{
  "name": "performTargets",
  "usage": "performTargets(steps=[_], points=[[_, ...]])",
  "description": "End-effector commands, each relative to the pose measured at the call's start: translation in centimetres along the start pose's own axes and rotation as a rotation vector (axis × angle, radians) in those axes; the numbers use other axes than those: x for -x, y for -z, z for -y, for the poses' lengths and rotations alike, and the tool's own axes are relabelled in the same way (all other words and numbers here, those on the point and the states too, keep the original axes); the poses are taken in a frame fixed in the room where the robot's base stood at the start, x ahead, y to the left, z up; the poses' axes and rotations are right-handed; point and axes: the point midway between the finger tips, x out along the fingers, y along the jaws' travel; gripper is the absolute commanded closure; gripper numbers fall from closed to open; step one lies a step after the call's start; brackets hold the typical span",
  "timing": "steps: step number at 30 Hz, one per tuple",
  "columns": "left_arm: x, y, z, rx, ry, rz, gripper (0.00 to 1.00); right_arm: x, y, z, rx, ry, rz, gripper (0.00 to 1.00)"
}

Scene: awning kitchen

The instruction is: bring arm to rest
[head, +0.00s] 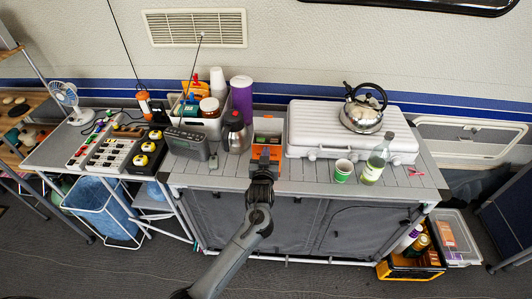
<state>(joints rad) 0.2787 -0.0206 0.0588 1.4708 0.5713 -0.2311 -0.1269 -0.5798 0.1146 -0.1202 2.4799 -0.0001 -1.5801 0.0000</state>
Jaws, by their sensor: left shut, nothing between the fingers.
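My left arm reaches up from the bottom of the head view. Its left gripper (265,157) is shut and empty, over the front edge of the grey counter (220,182). The gripper overlaps the front of a small light tray (282,128) in the picture; I cannot tell whether they touch. My right gripper is not in view.
A steel jug (235,138) and a grey radio (188,144) stand left of the gripper. To the right are a green-white cup (343,171), a bottle (375,163) and a white stove (320,125) bearing a kettle (362,113). The floor in front is mostly clear.

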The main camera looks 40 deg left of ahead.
Motion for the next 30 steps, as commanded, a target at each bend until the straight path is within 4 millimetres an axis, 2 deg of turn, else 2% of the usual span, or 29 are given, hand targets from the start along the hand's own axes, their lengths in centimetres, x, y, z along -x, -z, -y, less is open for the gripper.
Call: performTargets(steps=[12, 30], points=[[1.6, -0.1, 0.0, 0.001, 0.000, 0.000, 1.00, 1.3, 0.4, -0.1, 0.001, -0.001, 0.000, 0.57], [1.5, -0.7, 0.0, 0.001, 0.000, 0.001, 1.00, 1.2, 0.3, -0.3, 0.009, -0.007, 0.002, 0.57]])
